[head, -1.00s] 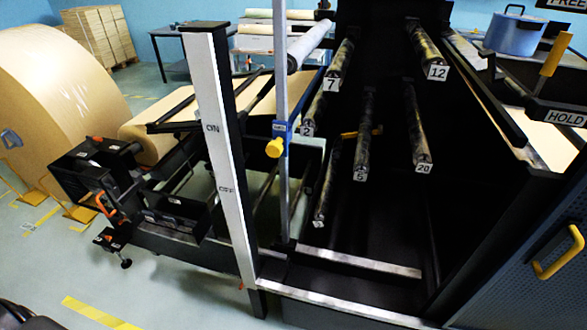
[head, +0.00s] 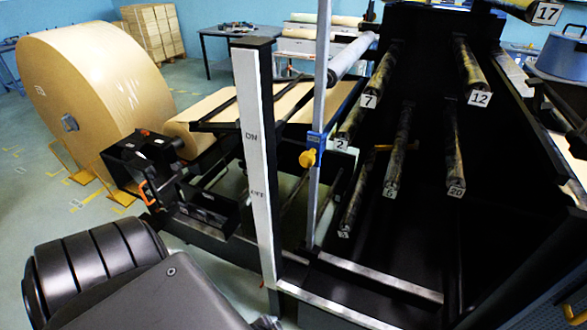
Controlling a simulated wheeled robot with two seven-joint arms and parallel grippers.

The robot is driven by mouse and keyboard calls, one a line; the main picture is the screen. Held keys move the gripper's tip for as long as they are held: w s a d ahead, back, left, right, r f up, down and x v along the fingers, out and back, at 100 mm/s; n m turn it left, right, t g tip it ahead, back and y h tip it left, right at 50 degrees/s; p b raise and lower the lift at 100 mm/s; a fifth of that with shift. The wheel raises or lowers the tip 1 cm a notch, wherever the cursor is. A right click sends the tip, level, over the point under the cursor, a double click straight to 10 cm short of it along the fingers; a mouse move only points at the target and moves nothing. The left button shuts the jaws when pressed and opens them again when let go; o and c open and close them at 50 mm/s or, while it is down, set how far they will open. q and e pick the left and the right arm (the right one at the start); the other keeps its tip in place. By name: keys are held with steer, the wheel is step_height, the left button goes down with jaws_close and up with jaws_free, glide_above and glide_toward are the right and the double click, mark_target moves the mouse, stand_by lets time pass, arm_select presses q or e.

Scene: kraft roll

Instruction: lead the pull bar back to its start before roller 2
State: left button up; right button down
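Roller 2 (head: 352,124) is a dark, mottled roller in the black machine frame, with a white "2" tag (head: 341,143) on its near end. I cannot make out the pull bar for certain. A small yellow-orange piece (head: 384,148) shows behind the rollers to the right of roller 2, partly hidden. A blue clamp with a yellow knob (head: 308,158) sits on the upright silver post left of roller 2. Neither of my grippers is in view. Links of my own arm fill the lower left, with their end outside the picture.
Rollers 7 (head: 384,72), 12 (head: 470,66) and 20 (head: 453,145) hang in the frame. A white post marked with switch lettering (head: 259,160) stands in front. A large kraft roll (head: 105,85) stands at left. Open floor (head: 35,200) lies before it.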

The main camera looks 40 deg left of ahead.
arm_select(q)
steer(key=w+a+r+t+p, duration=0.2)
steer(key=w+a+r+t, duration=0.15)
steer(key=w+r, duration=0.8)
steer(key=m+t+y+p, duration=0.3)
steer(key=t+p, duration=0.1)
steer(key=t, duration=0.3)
glide_toward(305, 162)
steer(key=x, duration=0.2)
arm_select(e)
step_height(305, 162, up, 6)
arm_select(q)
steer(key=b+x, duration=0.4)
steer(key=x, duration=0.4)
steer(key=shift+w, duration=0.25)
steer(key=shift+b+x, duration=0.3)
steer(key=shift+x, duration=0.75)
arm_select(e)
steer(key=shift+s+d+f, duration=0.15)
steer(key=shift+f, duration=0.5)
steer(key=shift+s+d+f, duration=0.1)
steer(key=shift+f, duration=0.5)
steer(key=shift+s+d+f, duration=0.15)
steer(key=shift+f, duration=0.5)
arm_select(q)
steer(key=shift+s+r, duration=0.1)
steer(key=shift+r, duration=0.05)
